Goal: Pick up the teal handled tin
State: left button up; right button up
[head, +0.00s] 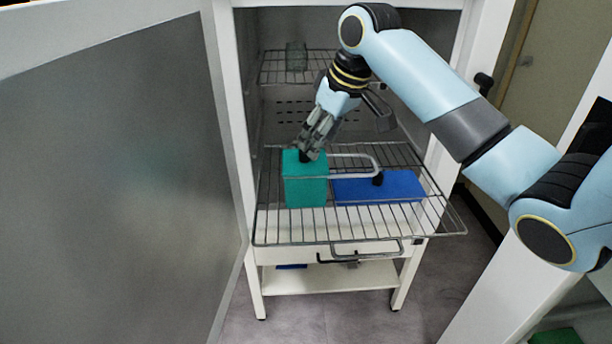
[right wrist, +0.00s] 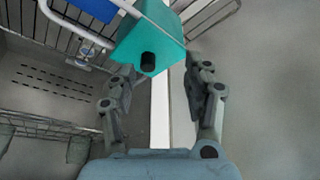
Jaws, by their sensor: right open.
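The teal tin (head: 306,190) stands upright on the pulled-out wire shelf, near its left side. A pale grey looped handle (head: 372,158) reaches to the right from the tin. My right gripper (head: 308,152) comes down from above, with its fingertips close to the tin's top. In the right wrist view the open fingers (right wrist: 160,76) are spread, and the teal tin (right wrist: 160,38) lies at and just beyond their tips. A black knob (right wrist: 147,62) shows on the tin's face, between the fingertips. I cannot tell whether a finger touches the tin. My left gripper is not in view.
A blue box (head: 400,188) lies on the wire shelf (head: 300,232), right of the tin. A glass jar (head: 296,56) stands on the upper rack. The open dryer door (head: 110,190) fills the left, and a white frame post (head: 490,90) stands on the right.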

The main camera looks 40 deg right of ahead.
aim_at(305, 179)
jog(key=w, duration=0.4)
jog(key=shift+w+d+f, duration=0.2)
jog(key=shift+d+f, duration=0.15)
jog(key=shift+d, duration=0.05)
jog(key=shift+p+x, duration=0.65)
jog(key=shift+x, duration=2.15)
jog(key=shift+d, duration=0.2)
grip_shut()
